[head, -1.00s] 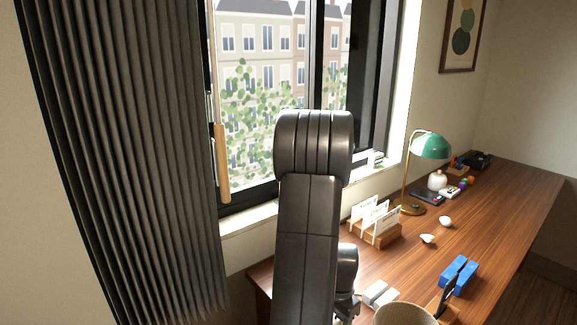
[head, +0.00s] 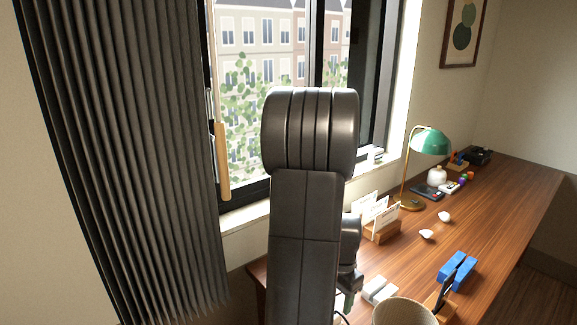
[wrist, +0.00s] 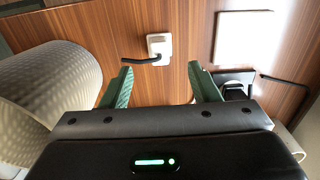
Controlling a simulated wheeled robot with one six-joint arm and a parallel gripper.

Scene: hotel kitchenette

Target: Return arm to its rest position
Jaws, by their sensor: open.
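My gripper (wrist: 159,70) shows in the wrist view with its two green fingers spread apart and nothing between them. Wood-grain surface lies beyond the fingertips. A small white block with a black bar (wrist: 158,47) lies ahead of the gap, apart from the fingers. In the head view my dark arm rises in front of the window and covers part of it and the desk's left end. My gripper is mostly hidden behind the arm there.
The wooden desk (head: 470,232) carries a card holder (head: 385,232), a green lamp (head: 430,141), two small white pieces, a blue block item (head: 457,270) and a beige round container (head: 404,312). The container looks close left of my gripper in the wrist view. A dark curtain (head: 125,150) hangs left.

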